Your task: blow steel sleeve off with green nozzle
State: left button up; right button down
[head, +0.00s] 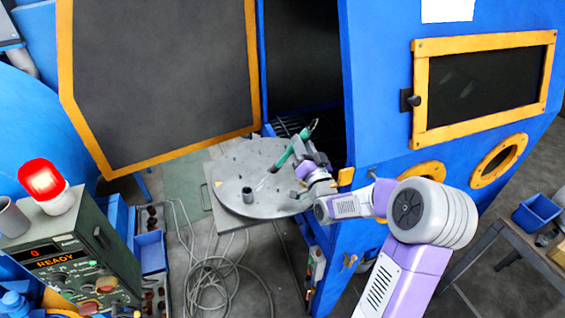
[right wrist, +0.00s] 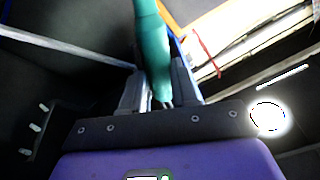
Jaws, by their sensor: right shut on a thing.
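The green nozzle (head: 286,157) is a slim green tool, tilted over the round grey turntable (head: 245,178). My right gripper (head: 302,155) is shut on it at the turntable's right side. In the right wrist view the green nozzle (right wrist: 152,48) stands between the two fingers of the right gripper (right wrist: 160,92). The steel sleeve (head: 247,195) appears to be the small dark grey cylinder standing upright on the front part of the turntable, apart from the nozzle and to its lower left. My left gripper is not in view.
The blue cabinet (head: 385,130) stands open behind the turntable, its door (head: 160,75) swung left. A control box (head: 75,255) reading READY carries a lit red lamp (head: 43,178) at the left. A grey hose (head: 212,280) lies coiled on the floor.

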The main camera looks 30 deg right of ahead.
jog(key=shift+m, duration=0.3)
jog(key=shift+w+a+f+b, duration=0.3)
jog(key=shift+f+b, duration=0.2)
jog(key=shift+f, duration=0.15)
jog(key=shift+w+a+f+b, duration=0.25)
jog(key=shift+f+b, duration=0.25)
jog(key=shift+f, duration=0.2)
jog(key=shift+w+a+f+b, duration=0.3)
jog(key=shift+f+b, duration=0.2)
jog(key=shift+f, duration=0.15)
jog(key=shift+d, duration=0.15)
jog(key=shift+w+d+b, duration=0.35)
jog(key=shift+w+d, duration=0.05)
jog(key=shift+d, duration=0.2)
jog(key=shift+r+p, duration=1.2)
jog(key=shift+r, duration=1.85)
